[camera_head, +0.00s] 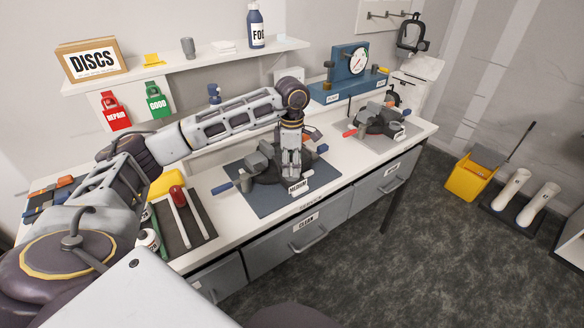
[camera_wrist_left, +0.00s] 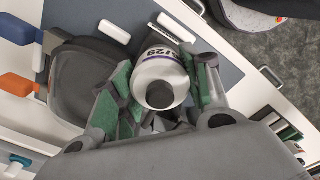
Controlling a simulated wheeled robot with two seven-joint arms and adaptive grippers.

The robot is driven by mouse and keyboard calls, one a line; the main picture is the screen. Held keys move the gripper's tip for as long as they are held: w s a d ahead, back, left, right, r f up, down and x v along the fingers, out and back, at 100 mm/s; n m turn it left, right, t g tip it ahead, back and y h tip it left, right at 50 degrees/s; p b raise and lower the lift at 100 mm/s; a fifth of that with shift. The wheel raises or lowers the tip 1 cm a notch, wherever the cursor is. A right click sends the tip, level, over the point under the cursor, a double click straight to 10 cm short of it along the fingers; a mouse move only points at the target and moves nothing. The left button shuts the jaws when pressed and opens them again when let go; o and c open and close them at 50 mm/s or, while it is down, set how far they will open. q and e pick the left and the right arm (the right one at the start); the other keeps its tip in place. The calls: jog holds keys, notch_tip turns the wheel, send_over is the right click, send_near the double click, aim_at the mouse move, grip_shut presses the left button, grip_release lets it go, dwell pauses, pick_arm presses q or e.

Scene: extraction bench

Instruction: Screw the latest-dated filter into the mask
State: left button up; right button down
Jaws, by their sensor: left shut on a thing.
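My left gripper (camera_head: 291,170) points down over a dark fixture with grey parts (camera_head: 262,165) on the blue mat. In the left wrist view its green-padded fingers (camera_wrist_left: 163,82) are shut on a pale cylinder (camera_wrist_left: 158,72) with a dark round end, which looks like a filter. Dark print shows on its side, partly hidden and not clearly readable. A dark grey rounded body (camera_wrist_left: 85,85) lies beside it; I cannot tell whether they touch. A black mask-like frame (camera_head: 411,36) hangs at the back right. My right gripper is not in view.
A second dark fixture (camera_head: 378,120) stands farther right on the bench. A blue stand with a dial (camera_head: 349,62) is behind. A dark tray (camera_head: 190,236) with tubes lies left. A shelf (camera_head: 180,66) runs above. A yellow bucket (camera_head: 470,179) is on the floor.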

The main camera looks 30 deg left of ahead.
pick_arm(q)
jog(key=shift+m, duration=0.8)
jog(key=o, duration=1.2)
